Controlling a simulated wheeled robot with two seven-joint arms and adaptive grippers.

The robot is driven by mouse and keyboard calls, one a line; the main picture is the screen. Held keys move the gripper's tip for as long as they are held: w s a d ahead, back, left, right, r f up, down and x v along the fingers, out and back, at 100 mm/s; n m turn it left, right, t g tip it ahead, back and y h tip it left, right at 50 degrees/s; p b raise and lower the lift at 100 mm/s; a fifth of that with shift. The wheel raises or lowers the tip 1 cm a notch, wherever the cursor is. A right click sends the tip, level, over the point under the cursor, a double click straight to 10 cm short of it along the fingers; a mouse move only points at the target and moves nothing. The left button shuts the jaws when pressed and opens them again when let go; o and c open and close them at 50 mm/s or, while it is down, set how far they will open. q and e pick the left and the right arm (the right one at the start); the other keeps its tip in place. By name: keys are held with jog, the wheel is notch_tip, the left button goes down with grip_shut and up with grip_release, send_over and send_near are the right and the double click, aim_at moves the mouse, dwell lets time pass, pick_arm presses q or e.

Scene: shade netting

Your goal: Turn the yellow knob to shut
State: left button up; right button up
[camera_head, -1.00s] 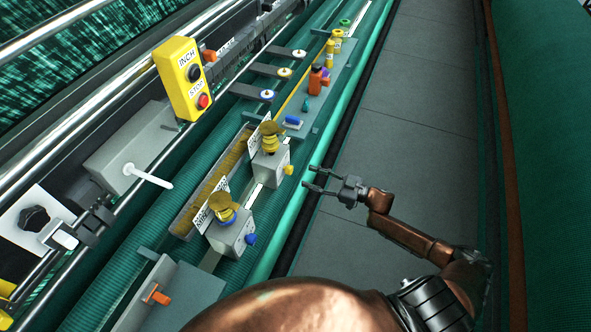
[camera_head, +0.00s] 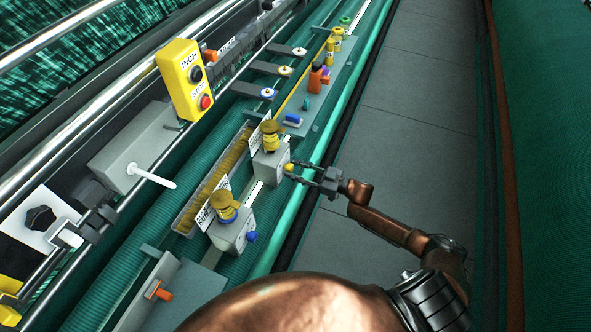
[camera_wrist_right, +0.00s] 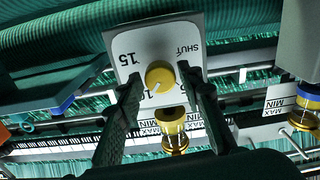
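The yellow knob (camera_head: 289,168) sits on the right side of the farther grey box (camera_head: 268,166), which has a yellow-topped cup above it. In the right wrist view the knob (camera_wrist_right: 160,74) has a white pointer line toward the lower left, on a white plate (camera_wrist_right: 126,46) marked "15" and "SHUT"; one more marking is partly hidden. My right gripper (camera_head: 292,172) is at the knob. In the wrist view its open fingers (camera_wrist_right: 160,80) stand either side of the knob, with a visible gap at each side. My left gripper is not in view.
A nearer grey box (camera_head: 229,236) has a blue knob (camera_head: 252,237). An orange bottle (camera_head: 315,78) and other small items stand on the far shelf. A yellow INCH/STOP box (camera_head: 187,80) is at upper left. The grey floor (camera_head: 415,95) to the right is clear.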

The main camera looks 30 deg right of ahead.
jog(key=c, duration=0.8)
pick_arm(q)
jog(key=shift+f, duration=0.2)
